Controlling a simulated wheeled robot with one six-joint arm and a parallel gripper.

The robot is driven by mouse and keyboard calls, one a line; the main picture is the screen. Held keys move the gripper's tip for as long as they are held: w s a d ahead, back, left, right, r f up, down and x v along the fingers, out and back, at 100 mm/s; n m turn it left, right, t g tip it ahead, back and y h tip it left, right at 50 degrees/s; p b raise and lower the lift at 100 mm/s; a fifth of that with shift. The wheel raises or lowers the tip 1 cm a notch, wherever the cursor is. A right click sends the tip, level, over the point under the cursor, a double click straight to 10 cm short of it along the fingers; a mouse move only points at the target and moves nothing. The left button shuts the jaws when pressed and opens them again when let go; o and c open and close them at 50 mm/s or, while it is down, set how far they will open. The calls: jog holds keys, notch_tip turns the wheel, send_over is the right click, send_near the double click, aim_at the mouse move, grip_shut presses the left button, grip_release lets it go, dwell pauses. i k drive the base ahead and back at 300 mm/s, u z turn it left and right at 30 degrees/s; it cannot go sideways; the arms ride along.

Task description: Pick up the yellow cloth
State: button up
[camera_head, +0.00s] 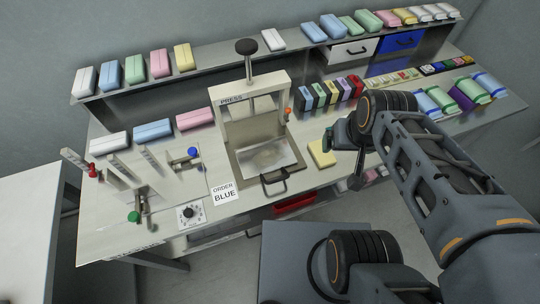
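A yellow cloth (321,153), a small folded block, lies flat on the table just right of the press. Another yellow folded piece (184,57) sits on the back shelf at the left. My gripper (341,136) is at the end of my dark grey arm, just right of the near yellow cloth and apparently above the table.
The press (249,108) with its pulled-out tray (255,176) stands left of the near cloth. Several coloured upright packs (325,96) stand behind it. Rolled cloths (470,90) lie at the right.

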aim_at(323, 160)
jog(key=z, duration=1.1)
jog(key=k, duration=0.8)
jog(key=u, duration=1.05)
jog(key=i, duration=0.5)
jog(key=z, duration=0.05)
